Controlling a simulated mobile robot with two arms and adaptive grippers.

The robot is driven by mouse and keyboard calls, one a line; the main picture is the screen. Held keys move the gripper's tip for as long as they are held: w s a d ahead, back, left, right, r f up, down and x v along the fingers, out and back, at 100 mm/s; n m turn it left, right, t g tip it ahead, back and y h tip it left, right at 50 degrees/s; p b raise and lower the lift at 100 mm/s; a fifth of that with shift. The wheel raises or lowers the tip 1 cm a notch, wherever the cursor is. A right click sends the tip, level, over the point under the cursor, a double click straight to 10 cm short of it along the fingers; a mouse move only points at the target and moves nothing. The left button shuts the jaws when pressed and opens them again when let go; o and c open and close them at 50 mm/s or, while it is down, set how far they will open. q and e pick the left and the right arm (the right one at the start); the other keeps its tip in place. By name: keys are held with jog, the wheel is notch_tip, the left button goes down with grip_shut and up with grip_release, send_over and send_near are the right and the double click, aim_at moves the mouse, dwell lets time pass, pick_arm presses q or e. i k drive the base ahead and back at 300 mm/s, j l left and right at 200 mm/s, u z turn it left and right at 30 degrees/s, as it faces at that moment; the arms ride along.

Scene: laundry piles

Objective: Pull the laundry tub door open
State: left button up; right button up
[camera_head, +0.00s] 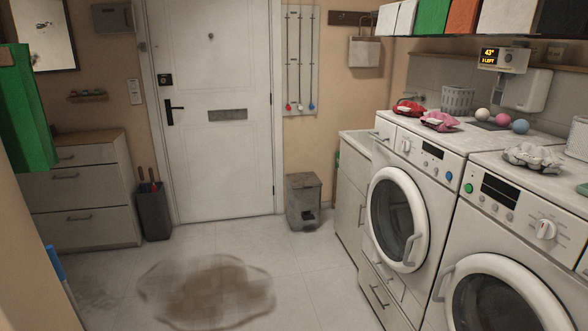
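Neither of my grippers is in view.
A brown puddle or stain (208,292) lies on the tiled floor. A grey pedal bin (303,202) stands by the back wall, near the white door (212,110). A drawer chest (85,195) is at left. The floor before the machines looks clear.

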aim_at(350, 205)
jog(key=i, duration=0.85)
jog(key=i+j+z, duration=0.15)
jog(key=i, duration=0.7)
